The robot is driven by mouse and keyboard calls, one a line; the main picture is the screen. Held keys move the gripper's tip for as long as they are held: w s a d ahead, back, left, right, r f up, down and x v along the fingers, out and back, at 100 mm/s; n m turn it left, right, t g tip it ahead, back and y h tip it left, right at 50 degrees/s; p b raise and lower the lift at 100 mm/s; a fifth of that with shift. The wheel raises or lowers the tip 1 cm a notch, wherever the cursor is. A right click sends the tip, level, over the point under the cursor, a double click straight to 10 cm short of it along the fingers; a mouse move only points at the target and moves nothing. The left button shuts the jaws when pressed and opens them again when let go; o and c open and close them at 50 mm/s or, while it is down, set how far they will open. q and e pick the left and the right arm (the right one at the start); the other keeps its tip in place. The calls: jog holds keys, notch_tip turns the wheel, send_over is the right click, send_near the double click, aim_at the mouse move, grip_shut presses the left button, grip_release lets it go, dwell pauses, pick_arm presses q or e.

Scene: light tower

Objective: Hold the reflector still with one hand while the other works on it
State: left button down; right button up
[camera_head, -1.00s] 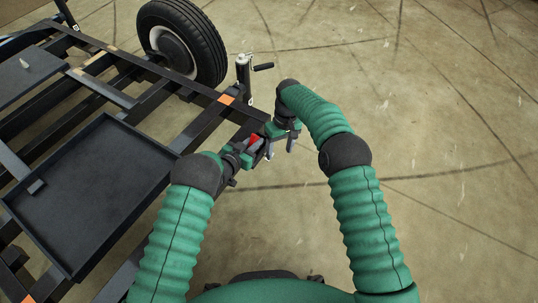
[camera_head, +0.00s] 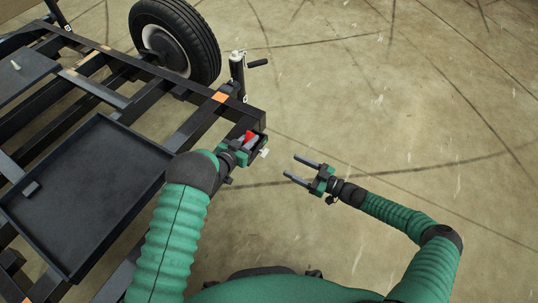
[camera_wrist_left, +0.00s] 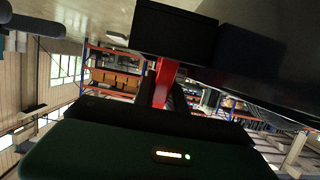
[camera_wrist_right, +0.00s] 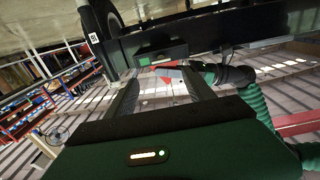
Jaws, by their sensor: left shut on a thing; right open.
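The red reflector (camera_head: 249,136) is at the near corner of the black trailer frame (camera_head: 240,112). My left gripper (camera_head: 246,146) is shut on it; in the left wrist view the red reflector (camera_wrist_left: 164,82) shows between the dark fingers. A small pale knob-like piece (camera_head: 264,153) sticks out just right of the left gripper. My right gripper (camera_head: 292,166) is open and empty, to the right of the reflector and clear of the frame. In the right wrist view red parts of the reflector (camera_wrist_right: 170,74) show beyond the open fingers. The reflector's fixing is largely hidden.
A black tray (camera_head: 92,185) lies on the trailer left of my left arm. A wheel (camera_head: 175,38) and a jack with a crank handle (camera_head: 239,72) stand at the far side. Orange markers (camera_head: 221,97) sit on the frame. The floor to the right is open.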

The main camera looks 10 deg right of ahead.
aim_at(264, 153)
jog(key=x, duration=1.1)
jog(key=shift+a, duration=0.1)
grip_shut()
jog(key=shift+m, duration=0.3)
